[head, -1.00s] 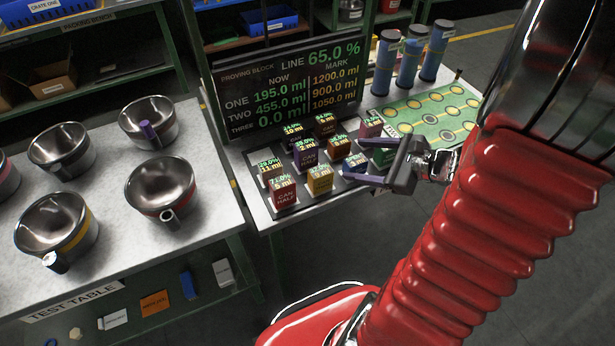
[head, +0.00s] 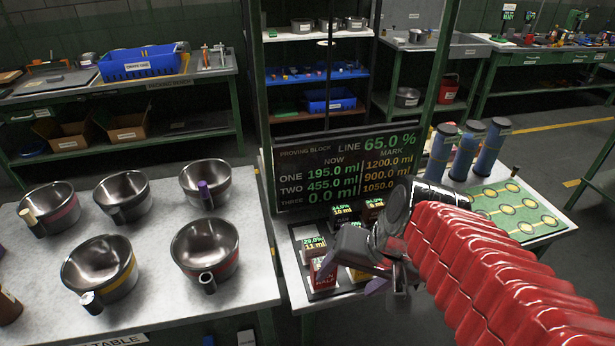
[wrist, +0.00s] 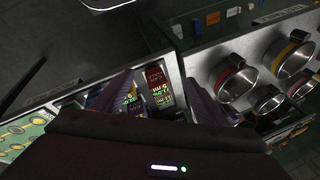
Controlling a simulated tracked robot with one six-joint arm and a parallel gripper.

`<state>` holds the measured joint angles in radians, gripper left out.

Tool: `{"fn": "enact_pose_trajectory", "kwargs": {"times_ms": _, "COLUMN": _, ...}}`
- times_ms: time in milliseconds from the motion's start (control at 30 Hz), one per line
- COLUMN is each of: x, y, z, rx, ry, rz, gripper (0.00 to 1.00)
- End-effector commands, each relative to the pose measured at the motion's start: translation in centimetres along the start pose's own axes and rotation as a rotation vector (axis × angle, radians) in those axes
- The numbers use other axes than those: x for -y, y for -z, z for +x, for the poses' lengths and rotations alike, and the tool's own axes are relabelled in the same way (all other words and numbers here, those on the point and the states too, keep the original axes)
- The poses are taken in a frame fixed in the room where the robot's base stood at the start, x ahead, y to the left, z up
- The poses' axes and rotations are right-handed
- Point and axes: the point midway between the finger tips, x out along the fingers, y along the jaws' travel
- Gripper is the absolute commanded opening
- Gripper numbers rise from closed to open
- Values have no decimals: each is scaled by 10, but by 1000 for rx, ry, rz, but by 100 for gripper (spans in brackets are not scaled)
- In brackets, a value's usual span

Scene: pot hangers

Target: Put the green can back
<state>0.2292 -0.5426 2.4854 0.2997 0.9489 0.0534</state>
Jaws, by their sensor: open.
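My gripper (head: 350,275) is open above the near part of the block of small labelled cans on the right-hand table. In the wrist view its purple fingers spread either side of a dark red can (wrist: 158,85), and nothing is clearly held. The red can also shows in the head view (head: 322,275), beside the gripper. I cannot make out the green can now; my arm and gripper hide much of the block. A yellow can (head: 357,274) shows partly behind the gripper.
A display board (head: 345,172) stands behind the cans. Blue cylinders (head: 465,150) and a green mat with ringed spots (head: 490,202) are to the right. Several steel pots, one red-banded (head: 205,250), stand on the left table (head: 165,285). A gap separates the tables.

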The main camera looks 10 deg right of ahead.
Motion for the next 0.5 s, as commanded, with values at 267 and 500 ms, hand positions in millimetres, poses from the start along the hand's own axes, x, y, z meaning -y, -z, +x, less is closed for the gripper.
{"fn": "enact_pose_trajectory", "kwargs": {"times_ms": 267, "x": 13, "y": -3, "z": -39, "rx": -174, "ry": -109, "rz": -398, "gripper": 67}}
{"fn": "enact_pose_trajectory", "kwargs": {"times_ms": 500, "x": 15, "y": -2, "z": -47, "rx": -212, "ry": -134, "rz": -474, "gripper": 67}}
